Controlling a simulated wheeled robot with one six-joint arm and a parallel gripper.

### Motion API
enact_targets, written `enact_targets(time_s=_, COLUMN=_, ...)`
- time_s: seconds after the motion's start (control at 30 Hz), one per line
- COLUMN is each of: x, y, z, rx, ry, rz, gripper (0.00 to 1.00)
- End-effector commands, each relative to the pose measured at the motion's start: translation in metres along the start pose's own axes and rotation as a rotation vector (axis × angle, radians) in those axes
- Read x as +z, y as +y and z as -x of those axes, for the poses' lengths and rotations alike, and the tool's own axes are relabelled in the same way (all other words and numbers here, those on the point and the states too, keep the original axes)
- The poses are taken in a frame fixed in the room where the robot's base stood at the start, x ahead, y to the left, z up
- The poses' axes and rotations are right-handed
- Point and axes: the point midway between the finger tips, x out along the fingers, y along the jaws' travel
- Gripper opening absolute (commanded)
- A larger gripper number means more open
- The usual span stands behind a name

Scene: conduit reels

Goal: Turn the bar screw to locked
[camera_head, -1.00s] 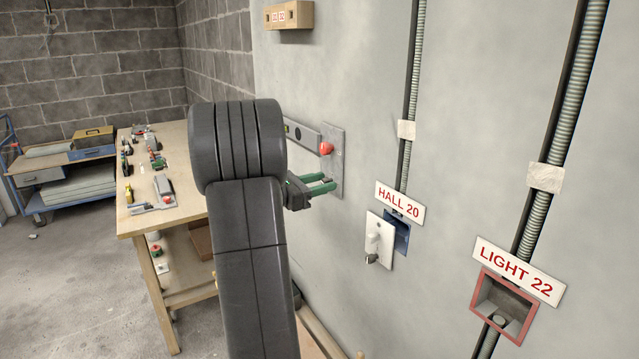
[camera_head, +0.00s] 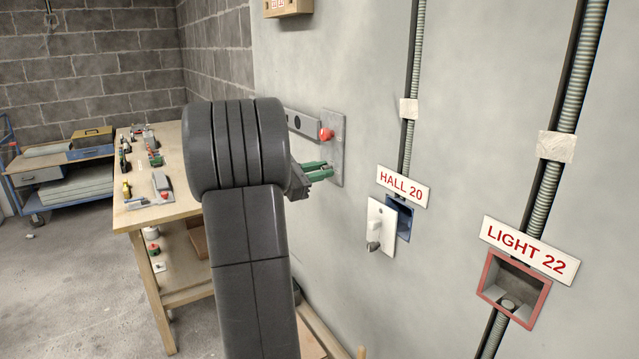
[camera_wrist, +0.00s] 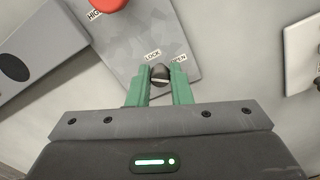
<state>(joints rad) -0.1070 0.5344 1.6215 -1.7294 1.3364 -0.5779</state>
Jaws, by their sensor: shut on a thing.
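The bar screw (camera_wrist: 158,75) is a small dark round knob on a grey metal plate (camera_wrist: 128,40). The printed marks LOCK and OPEN sit beside it, LOCK above and OPEN to its upper right. A pale line crosses the knob, but I cannot tell which mark it points to. My gripper (camera_wrist: 159,85) is shut on the bar screw with its green fingers on either side of it. In the head view the gripper (camera_head: 320,170) reaches the lower part of the plate (camera_head: 336,150) on the wall; the screw is hidden there.
A red knob (camera_head: 326,134) sits above on the plate, beside a grey bar (camera_head: 300,122) with dark holes. Right are a white switch plate (camera_head: 380,228) under HALL 20 and a red-framed box (camera_head: 512,290) under LIGHT 22. A workbench (camera_head: 165,205) stands left.

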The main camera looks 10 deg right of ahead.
Motion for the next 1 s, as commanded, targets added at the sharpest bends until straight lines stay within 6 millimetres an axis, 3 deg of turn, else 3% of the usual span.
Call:
enact_targets(time_s=0.03, x=-0.0070, y=-0.0031, z=0.0002, rx=0.001, ry=-0.002, rz=-0.047, gripper=0.00)
enact_targets(time_s=0.6, x=-0.0069, y=-0.0038, z=0.0001, rx=0.001, ry=-0.001, rz=-0.585, gripper=0.00)
enact_targets(time_s=1.0, x=-0.0042, y=-0.0031, z=0.0000, rx=0.000, ry=-0.001, rz=-0.867, gripper=0.00)
